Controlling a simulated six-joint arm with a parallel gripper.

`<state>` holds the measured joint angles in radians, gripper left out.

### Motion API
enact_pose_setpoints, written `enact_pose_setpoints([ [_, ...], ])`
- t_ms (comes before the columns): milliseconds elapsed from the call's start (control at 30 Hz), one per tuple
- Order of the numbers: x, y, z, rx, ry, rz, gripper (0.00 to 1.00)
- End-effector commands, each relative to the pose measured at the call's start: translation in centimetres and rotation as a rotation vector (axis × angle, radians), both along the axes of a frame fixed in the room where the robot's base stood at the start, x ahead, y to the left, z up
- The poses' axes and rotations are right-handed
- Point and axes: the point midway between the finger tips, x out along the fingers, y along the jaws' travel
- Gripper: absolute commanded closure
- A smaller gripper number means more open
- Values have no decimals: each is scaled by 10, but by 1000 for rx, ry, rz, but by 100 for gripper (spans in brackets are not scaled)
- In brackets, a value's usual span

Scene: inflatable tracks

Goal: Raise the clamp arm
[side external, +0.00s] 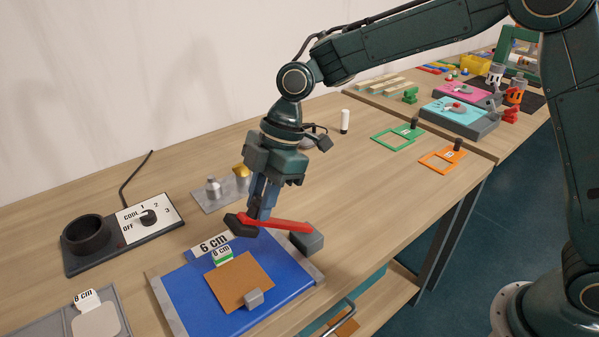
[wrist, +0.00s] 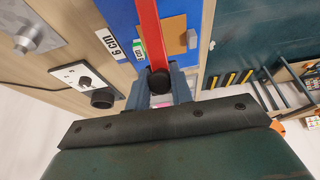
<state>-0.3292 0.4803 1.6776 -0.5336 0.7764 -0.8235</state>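The clamp arm (side external: 287,226) is a red bar with a black grip (side external: 238,224) at its left end. It lies nearly level over the back part of the blue plate (side external: 180,289), with its right end at a grey block (side external: 306,239). In the wrist view the red bar (wrist: 147,30) runs away from me, its black end (wrist: 159,82) close. My gripper (side external: 257,214) points down at the black grip. In the wrist view its two fingers (wrist: 160,88) flank the black end and appear to touch both sides. The fingertips are partly hidden.
A brown square (side external: 230,284) with a small grey block (side external: 254,298) and a 6 cm label lies on the plate. A dial box with a black cup (side external: 87,236) stands left. The table to the right is mostly clear.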

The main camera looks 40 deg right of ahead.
Motion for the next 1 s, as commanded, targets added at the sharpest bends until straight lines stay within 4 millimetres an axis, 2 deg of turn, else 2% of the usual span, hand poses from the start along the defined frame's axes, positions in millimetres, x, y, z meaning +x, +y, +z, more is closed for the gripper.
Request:
enact_pose_setpoints([
  [467,0,-9,6,53,1,-2,100],
  [767,1,-33,18,206,0,-6,100],
  [1000,1,-62,28,384,0,-7,100],
])
